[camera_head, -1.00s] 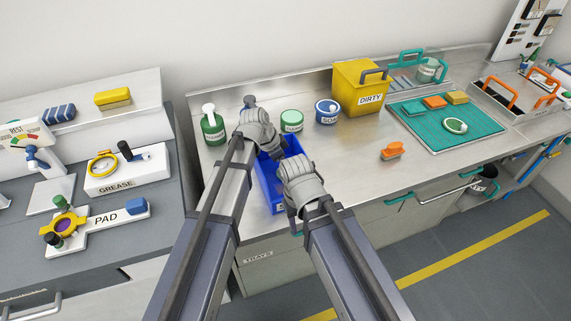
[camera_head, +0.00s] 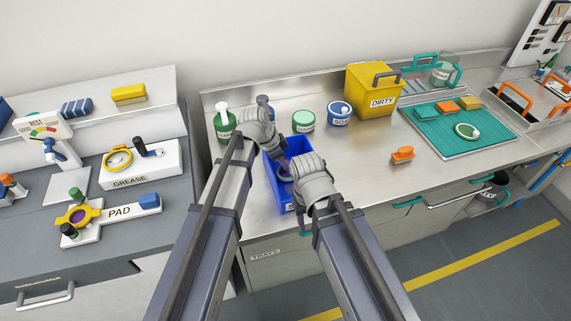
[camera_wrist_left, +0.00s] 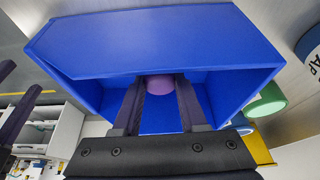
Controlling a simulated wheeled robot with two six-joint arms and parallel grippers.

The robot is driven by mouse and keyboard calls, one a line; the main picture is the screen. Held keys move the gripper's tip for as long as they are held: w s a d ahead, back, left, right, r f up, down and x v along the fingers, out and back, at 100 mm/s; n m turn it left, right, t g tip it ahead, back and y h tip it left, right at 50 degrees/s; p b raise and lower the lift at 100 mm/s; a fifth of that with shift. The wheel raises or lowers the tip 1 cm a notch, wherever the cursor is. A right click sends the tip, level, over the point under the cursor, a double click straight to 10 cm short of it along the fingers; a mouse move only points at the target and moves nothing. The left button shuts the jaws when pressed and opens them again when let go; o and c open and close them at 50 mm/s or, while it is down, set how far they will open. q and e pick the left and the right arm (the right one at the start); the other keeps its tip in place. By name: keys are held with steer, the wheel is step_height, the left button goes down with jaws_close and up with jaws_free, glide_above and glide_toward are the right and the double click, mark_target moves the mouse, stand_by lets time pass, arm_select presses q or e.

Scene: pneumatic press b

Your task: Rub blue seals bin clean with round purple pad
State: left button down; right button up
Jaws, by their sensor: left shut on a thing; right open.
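The blue bin (camera_head: 273,176) stands on the steel counter, partly hidden by my two wrists. It also shows in the left wrist view (camera_wrist_left: 150,45), with its open side toward the camera. My left gripper (camera_head: 284,165) reaches into the bin. In the left wrist view its dark fingers are shut on the round purple pad (camera_wrist_left: 160,84), inside the bin. Whether the pad touches a bin wall is unclear. My right gripper (camera_head: 300,208) is at the bin's front right, its fingers mostly hidden in the head view. Its open dark fingers (camera_wrist_left: 14,100) show at the wrist view's left edge.
A green bottle (camera_head: 224,122), green tub (camera_head: 303,122), blue-labelled tub (camera_head: 339,114) and yellow DIRTY bin (camera_head: 372,92) stand behind. An orange-handled brush (camera_head: 402,154) lies to the right. The PAD holder (camera_head: 100,216) is on the left bench. Counter around the brush is clear.

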arm_select(q)
steer(key=shift+r+p, duration=1.95)
steer(key=shift+r, duration=0.4)
steer(key=shift+r+p, duration=1.5)
